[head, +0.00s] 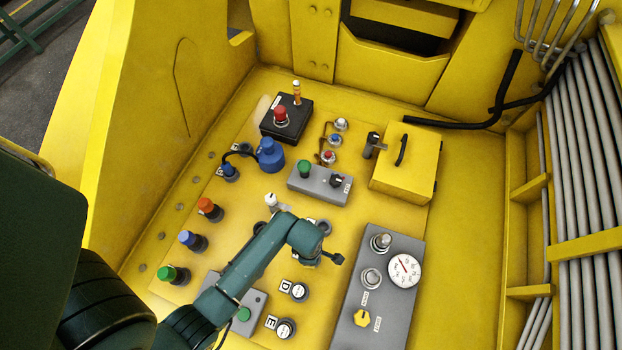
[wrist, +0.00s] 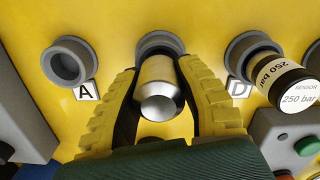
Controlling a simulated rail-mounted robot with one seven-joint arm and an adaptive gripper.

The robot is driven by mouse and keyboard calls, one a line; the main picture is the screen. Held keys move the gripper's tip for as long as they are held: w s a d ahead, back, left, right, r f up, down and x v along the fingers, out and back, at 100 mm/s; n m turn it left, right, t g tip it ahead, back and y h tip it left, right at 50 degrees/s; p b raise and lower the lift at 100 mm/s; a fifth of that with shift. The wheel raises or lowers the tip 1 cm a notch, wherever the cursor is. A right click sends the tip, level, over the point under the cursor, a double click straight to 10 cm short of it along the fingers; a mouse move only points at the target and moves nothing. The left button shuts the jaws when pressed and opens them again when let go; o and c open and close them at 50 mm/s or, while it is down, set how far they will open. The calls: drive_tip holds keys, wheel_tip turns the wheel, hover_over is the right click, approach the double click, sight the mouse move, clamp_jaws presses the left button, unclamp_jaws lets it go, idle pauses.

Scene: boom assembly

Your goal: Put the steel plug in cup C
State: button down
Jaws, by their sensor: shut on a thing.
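The steel plug (wrist: 160,88) is a short silver cylinder in the wrist view. My gripper (wrist: 159,68) is shut on it, one yellow ribbed finger on each side. The plug's far end overlaps the mouth of a grey cup (wrist: 160,41); I cannot tell whether it is inside. That cup's label is hidden, so I cannot read whether it is C. An empty grey cup (wrist: 68,62) with label A is at left. At right, cup D (wrist: 238,62) holds a black sensor (wrist: 282,82) marked 250 bar. In the head view my arm hides most of the gripper and the plug.
In the head view, a grey panel with a gauge (head: 404,268) is right of the arm. A yellow box (head: 404,170) and a grey switch box (head: 320,184) stand farther back. Coloured knobs (head: 209,209) line the left.

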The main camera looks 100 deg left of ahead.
drive_tip(key=shift+f, duration=0.25)
drive_tip(key=c, duration=0.7)
unclamp_jaws()
drive_tip(key=r, duration=1.2)
drive_tip(key=shift+s, duration=0.25)
